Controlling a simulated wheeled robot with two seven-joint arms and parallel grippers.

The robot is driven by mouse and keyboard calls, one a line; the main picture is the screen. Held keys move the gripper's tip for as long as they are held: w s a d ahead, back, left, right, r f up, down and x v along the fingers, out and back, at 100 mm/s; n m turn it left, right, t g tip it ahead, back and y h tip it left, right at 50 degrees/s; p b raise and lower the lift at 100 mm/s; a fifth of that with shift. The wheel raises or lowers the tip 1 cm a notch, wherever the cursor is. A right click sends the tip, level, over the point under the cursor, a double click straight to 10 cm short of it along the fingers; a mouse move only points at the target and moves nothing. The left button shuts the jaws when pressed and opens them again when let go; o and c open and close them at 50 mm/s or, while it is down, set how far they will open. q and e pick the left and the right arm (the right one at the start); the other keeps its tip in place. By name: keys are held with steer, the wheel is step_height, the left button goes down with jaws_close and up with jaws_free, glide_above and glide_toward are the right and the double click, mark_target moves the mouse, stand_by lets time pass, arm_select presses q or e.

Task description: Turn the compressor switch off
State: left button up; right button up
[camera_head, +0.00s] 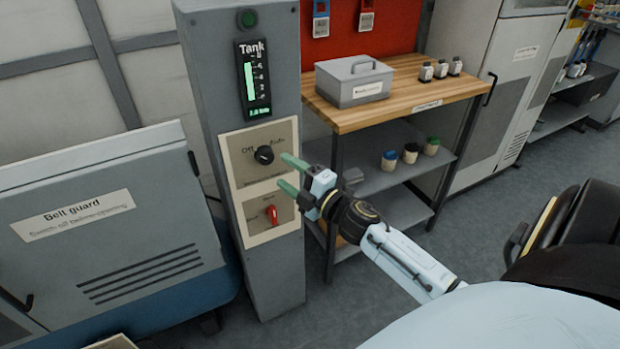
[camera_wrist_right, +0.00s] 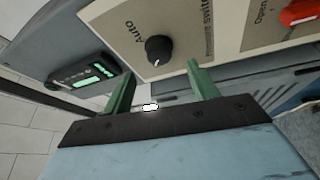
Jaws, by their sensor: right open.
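The compressor switch is a black round knob (camera_head: 264,155) on a beige plate (camera_head: 243,166) on the grey column, with "Off" at its left and "Auto" at its right in the head view. The knob also shows in the right wrist view (camera_wrist_right: 159,50), ahead of the fingers; its exact setting is hard to read. My right gripper (camera_head: 285,173) is open with green fingers, just right of the knob and apart from it. In the wrist view the space between its fingertips (camera_wrist_right: 160,75) is empty. My left gripper is not in view.
A red lever (camera_head: 272,214) sits on a second plate below the knob. A tank gauge (camera_head: 254,82) and green lamp (camera_head: 248,18) are above. The belt guard (camera_head: 100,215) stands left. A wooden-topped bench (camera_head: 400,108) with a grey box (camera_head: 353,82) stands right.

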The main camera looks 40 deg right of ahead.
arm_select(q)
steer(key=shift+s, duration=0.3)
arm_select(e)
steer(key=s+d, duration=0.1)
steer(key=s, duration=0.6)
steer(key=shift+f, duration=0.45)
